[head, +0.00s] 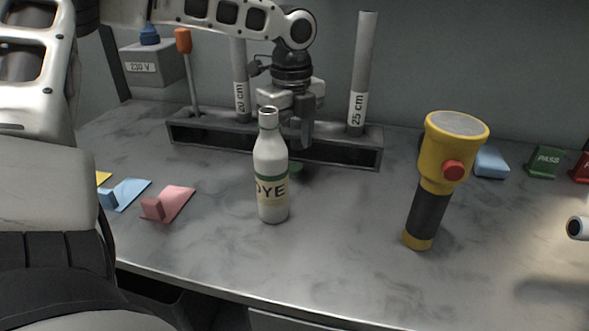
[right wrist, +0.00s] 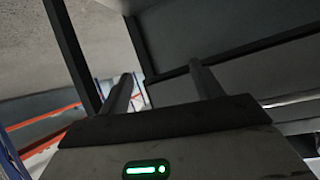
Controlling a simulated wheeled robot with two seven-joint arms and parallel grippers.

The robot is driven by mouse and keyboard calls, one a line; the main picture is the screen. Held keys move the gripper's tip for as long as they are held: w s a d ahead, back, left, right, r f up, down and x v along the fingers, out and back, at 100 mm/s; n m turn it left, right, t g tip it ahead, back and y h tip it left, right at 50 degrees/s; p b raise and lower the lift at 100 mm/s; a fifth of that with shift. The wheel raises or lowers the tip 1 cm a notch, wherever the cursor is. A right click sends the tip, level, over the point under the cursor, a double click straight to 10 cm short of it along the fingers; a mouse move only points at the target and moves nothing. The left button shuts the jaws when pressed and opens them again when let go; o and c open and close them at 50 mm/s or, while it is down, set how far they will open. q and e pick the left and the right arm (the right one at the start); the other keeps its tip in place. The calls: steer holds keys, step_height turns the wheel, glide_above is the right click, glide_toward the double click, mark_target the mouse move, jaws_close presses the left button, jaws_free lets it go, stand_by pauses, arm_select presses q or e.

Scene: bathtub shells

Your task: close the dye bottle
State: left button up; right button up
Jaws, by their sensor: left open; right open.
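The white dye bottle (head: 270,180) stands upright near the middle of the counter, with a green band and a label reading "DYE". Its narrow mouth (head: 268,110) at the top looks uncapped. A small green piece (head: 295,168), perhaps the cap, lies on the counter behind the bottle, mostly hidden by it. My left gripper (head: 292,138) points down behind the bottle, above the green piece. It is open, and one finger is partly hidden by the bottle's neck. My right gripper (right wrist: 163,85) is open and empty in the right wrist view, away from the counter objects.
A dark rack (head: 340,153) holding tubes marked 20 cm and 25 cm and an orange-handled tool (head: 186,70) stands behind. A yellow flashlight (head: 430,190) stands at the right. Pink (head: 170,205) and blue (head: 125,193) pieces lie left. The front middle counter is clear.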

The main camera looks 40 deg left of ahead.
mark_target(294, 167)
arm_select(q)
steer(key=f, duration=0.5)
steer(key=shift+w+d+b, duration=0.15)
steer(key=shift+w+b, duration=0.05)
steer(key=shift+b, duration=0.2)
steer(key=shift+c, duration=0.2)
steer(key=c, duration=1)
